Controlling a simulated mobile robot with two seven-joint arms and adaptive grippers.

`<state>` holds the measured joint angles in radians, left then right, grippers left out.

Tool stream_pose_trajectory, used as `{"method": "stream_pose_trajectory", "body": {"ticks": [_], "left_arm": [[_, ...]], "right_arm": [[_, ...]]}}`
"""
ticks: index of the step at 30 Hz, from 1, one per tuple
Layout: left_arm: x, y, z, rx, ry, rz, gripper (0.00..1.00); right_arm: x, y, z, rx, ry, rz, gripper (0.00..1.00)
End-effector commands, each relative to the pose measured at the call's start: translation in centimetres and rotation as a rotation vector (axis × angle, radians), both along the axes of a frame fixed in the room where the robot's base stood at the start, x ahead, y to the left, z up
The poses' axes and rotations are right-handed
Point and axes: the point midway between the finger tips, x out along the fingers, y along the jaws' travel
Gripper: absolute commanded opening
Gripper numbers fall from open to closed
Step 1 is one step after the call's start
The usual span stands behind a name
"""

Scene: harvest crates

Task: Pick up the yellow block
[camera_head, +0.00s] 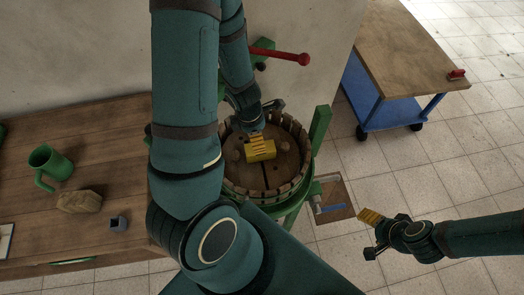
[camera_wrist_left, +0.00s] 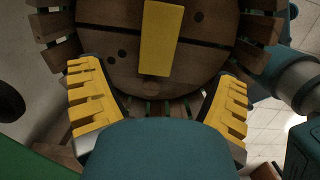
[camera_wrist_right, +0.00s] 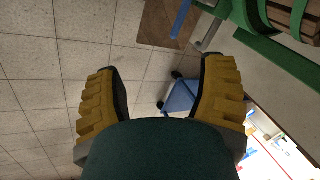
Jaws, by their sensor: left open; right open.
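The yellow block (camera_head: 262,152) lies on the round wooden lid inside a slatted wooden tub (camera_head: 235,188) in the head view. In the left wrist view the yellow block (camera_wrist_left: 161,38) is upright in the picture, beyond and between the fingertips. My left gripper (camera_head: 256,136) reaches into the tub from behind the block, its two yellow-padded fingers spread and apart from it. My right gripper (camera_head: 371,235) is open and empty over the tiled floor, right of the tub. Its spread fingers also show in the right wrist view (camera_wrist_right: 160,90).
A wooden table (camera_head: 110,192) at left holds a green mug (camera_head: 50,166), a tan brush-like block (camera_head: 79,201) and a small grey cup (camera_head: 118,223). A blue cart (camera_head: 395,112) stands at upper right. A red-knobbed bar (camera_head: 285,56) and green posts (camera_head: 320,128) flank the tub.

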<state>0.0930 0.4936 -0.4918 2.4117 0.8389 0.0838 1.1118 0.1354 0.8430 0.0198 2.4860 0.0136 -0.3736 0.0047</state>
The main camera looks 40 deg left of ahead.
Motion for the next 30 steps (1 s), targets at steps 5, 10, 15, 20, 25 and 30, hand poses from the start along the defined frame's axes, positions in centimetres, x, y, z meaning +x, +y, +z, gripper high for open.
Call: {"method": "stream_pose_trajectory", "body": {"ticks": [5, 10, 15, 20, 25, 30], "left_arm": [[0.3, -0.2, -3.6, 0.000, 0.001, 0.000, 0.89], [0.6, -0.4, -5.3, 0.001, 0.001, -0.001, 0.89], [0.7, -0.5, -5.9, -0.001, 0.000, -0.002, 0.89], [0.7, -0.5, -8.0, 0.000, 0.001, 0.000, 0.89], [0.9, -0.6, -10.2, 0.000, 0.001, -0.003, 0.89], [1.0, -0.7, -10.7, 0.000, 0.000, -0.003, 0.89]], "right_arm": [[0.1, 0.1, -2.8, -0.004, 0.000, 0.000, 0.70], [-0.4, 0.2, -3.8, -0.001, 0.011, 0.009, 0.70], [-0.6, 0.2, -4.1, 0.000, 0.014, 0.012, 0.70], [-1.0, 0.3, -5.5, 0.002, 0.023, 0.019, 0.70], [-1.4, 0.4, -6.7, 0.004, 0.032, 0.027, 0.70], [-1.5, 0.4, -6.9, 0.005, 0.035, 0.030, 0.70]]}}
